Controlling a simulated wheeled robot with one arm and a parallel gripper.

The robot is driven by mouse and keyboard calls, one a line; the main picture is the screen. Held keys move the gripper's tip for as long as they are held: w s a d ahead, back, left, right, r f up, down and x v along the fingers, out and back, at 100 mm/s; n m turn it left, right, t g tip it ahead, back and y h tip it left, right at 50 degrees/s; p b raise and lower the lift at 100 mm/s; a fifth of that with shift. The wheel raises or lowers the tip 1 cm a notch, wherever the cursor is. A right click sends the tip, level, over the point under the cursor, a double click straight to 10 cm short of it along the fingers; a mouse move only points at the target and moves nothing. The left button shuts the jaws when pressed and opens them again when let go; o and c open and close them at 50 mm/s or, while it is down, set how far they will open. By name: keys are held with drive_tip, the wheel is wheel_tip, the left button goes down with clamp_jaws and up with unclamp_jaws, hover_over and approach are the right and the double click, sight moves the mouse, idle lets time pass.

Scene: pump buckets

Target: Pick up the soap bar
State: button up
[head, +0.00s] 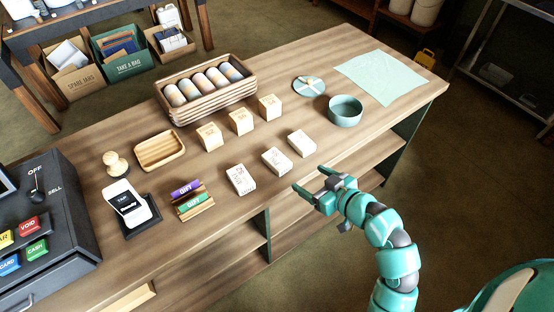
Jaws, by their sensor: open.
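Small blocks that look like wrapped soap bars stand in two rows on the wooden counter (330,95); their labels are too small to read. The front row has a left white block (240,179), a middle white block (276,161) and a right white block (301,143). The back row has a left tan block (209,137), a middle tan block (240,122) and a right tan block (270,107). My gripper (308,180) is open and empty near the counter's front edge, just right of and in front of the middle white block.
A wooden crate (163,103) of rolled items stands behind the blocks. A teal bowl (345,112), a round dish (309,87) and a pale cloth (385,75) lie to the right. An empty wooden tray (160,165), gift cards (186,189), a card terminal (130,207) and a cash register (45,225) are left.

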drive_tip(key=b, duration=0.7)
approach(277, 158)
drive_tip(key=x, duration=0.4)
drive_tip(key=shift+s+a+f+p, duration=0.15)
drive_tip(key=shift+a+f+p, duration=0.1)
drive_tip(key=shift+a+p, duration=0.15)
drive_tip(key=shift+w+a+f, duration=0.2)
drive_tip(key=shift+w+a, duration=0.1)
drive_tip(key=shift+w, duration=0.05)
drive_tip(key=shift+w+a+p, duration=0.45)
drive_tip(key=shift+w+p, duration=0.25)
drive_tip(key=shift+w, duration=0.1)
drive_tip(key=p+x, duration=0.1)
drive_tip(key=x, duration=0.2)
drive_tip(key=shift+d, duration=0.1)
drive_tip(key=shift+w+f, duration=0.3)
